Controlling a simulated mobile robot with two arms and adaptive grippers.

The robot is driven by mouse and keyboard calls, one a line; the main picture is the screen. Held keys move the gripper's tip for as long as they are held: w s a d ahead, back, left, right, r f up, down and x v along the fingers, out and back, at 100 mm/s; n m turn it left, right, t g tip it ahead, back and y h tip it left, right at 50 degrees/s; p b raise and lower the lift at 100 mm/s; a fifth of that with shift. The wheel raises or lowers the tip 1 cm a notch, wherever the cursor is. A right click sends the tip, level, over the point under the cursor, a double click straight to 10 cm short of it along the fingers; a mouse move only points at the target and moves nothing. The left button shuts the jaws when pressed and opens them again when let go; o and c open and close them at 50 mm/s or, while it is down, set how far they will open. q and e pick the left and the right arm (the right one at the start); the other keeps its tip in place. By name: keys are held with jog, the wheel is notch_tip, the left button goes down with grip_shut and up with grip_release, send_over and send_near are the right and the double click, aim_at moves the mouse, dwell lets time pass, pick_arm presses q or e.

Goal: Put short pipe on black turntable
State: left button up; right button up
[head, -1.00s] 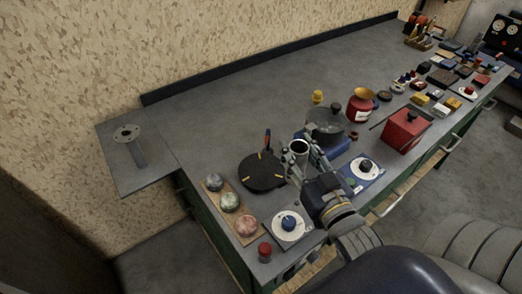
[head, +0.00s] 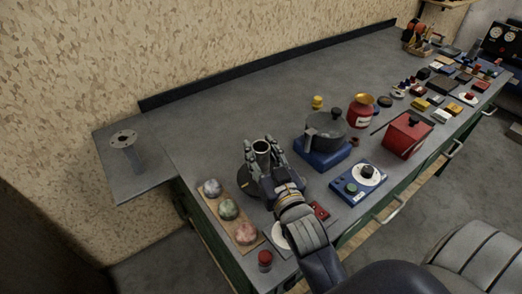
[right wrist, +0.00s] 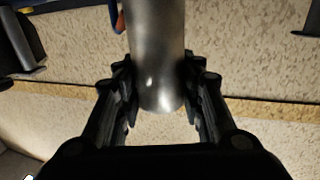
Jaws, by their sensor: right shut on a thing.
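My right gripper (head: 262,154) is shut on a short grey metal pipe (head: 262,146), held upright with its open top showing. In the right wrist view the pipe (right wrist: 157,60) sits between the two dark fingers (right wrist: 160,92). The gripper and pipe are over the place of the black turntable (head: 253,185), which is mostly hidden behind the gripper. I cannot tell whether the pipe touches the turntable. My left gripper is not in view.
A board with several mottled balls (head: 228,209) lies left of the gripper, near a red-capped jar (head: 265,259). A grey pot on a blue base (head: 323,155) stands to the right, with a blue dial box (head: 359,183) and red box (head: 405,136) beyond. The bench's back left is clear.

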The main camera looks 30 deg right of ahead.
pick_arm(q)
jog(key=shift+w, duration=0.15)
pick_arm(e)
jog(key=shift+f, duration=0.1)
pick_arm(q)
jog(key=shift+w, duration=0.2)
pick_arm(e)
jog(key=o, duration=1.3)
jog(key=shift+c, duration=0.2)
jog(key=shift+r, duration=0.2)
jog(key=shift+s+f, duration=0.15)
jog(key=shift+s, duration=0.2)
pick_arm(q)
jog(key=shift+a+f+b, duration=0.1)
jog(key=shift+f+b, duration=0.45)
pick_arm(e)
jog(key=s+a, duration=0.1)
jog(key=s, duration=1)
jog(key=shift+a, duration=0.2)
